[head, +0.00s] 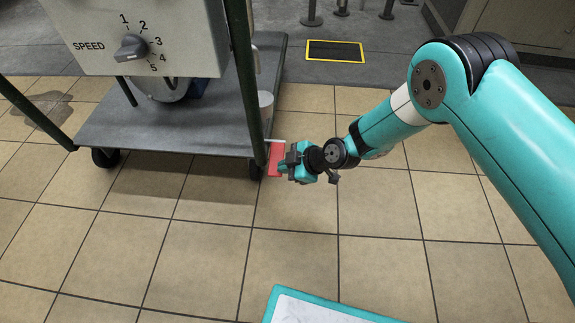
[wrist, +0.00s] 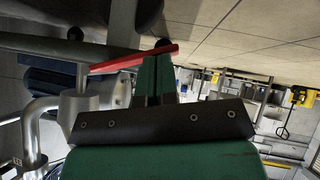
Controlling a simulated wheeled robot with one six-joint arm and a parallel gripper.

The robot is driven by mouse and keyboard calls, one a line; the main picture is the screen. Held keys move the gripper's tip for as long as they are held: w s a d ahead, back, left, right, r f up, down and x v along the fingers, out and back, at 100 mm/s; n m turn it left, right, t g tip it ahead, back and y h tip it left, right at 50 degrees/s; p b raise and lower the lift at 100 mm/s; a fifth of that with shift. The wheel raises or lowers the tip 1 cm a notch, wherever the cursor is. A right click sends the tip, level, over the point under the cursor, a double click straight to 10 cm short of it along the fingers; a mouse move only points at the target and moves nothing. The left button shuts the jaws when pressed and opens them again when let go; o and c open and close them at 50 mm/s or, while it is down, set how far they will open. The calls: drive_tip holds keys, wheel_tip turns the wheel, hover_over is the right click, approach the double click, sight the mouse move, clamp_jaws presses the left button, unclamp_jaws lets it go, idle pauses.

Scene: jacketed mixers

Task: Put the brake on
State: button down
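The brake pedal, a flat red bar (head: 274,157), sticks out by the caster wheel (head: 257,169) at the near right corner of the mixer's cart (head: 165,125). My gripper (head: 282,167) is low beside the pedal, on its right. In the wrist view the red bar (wrist: 110,65) runs slantwise across the tips of my green gripper fingers (wrist: 157,62). The two fingers are together with only a thin line between them, and nothing shows between them. I cannot tell whether the fingertips touch the bar. The gripper hides part of the pedal in the head view.
The cart carries a control box with a speed dial (head: 131,47) and a green upright post (head: 246,90). A pale cup-like container (head: 265,106) is at the deck's right edge. A yellow-edged dark floor panel (head: 335,51) lies behind.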

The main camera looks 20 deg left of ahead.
drive_tip(key=shift+s+a+f, duration=0.1)
drive_tip(key=shift+s, duration=0.1)
drive_tip(key=s+a+r+p+v, duration=0.1)
drive_tip(key=p+v, duration=0.8)
drive_tip(key=v, duration=0.4)
drive_tip(key=shift+s+a+r+p, duration=0.25)
drive_tip(key=shift+a+r+p, duration=0.05)
drive_tip(key=shift+a+r, duration=0.1)
